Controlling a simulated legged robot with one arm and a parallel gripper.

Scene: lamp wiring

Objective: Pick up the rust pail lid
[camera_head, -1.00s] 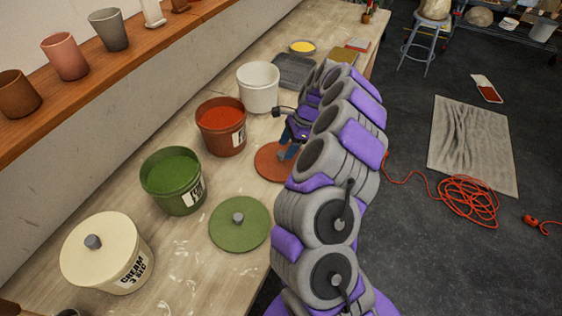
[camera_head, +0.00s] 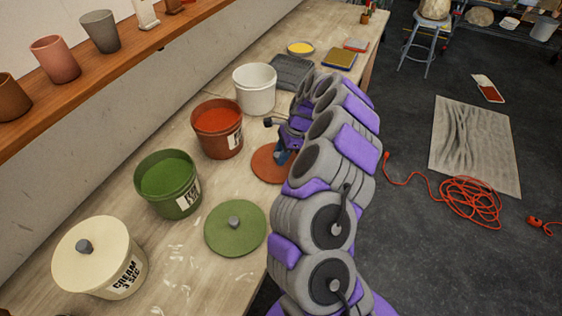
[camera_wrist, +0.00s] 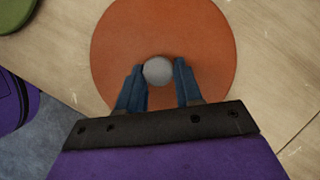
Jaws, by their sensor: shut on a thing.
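The rust pail lid (camera_head: 268,166) is a flat round orange-brown disc by the table's front edge, partly hidden by my arm in the head view. In the wrist view the lid (camera_wrist: 205,45) fills the top middle, with a grey round knob (camera_wrist: 158,71) at its centre. My gripper (camera_wrist: 159,75) has its two blue fingers on either side of the knob, shut on it. In the head view my gripper (camera_head: 281,157) is over the lid, its fingertips mostly hidden. I cannot tell whether the lid is clear of the table.
The rust pail (camera_head: 217,130) stands open behind the lid, between a white pail (camera_head: 255,92) and a green pail (camera_head: 168,186). The green lid (camera_head: 236,230) lies nearer, beside the cream pail (camera_head: 98,262). A shelf with cups (camera_head: 53,62) runs along the wall.

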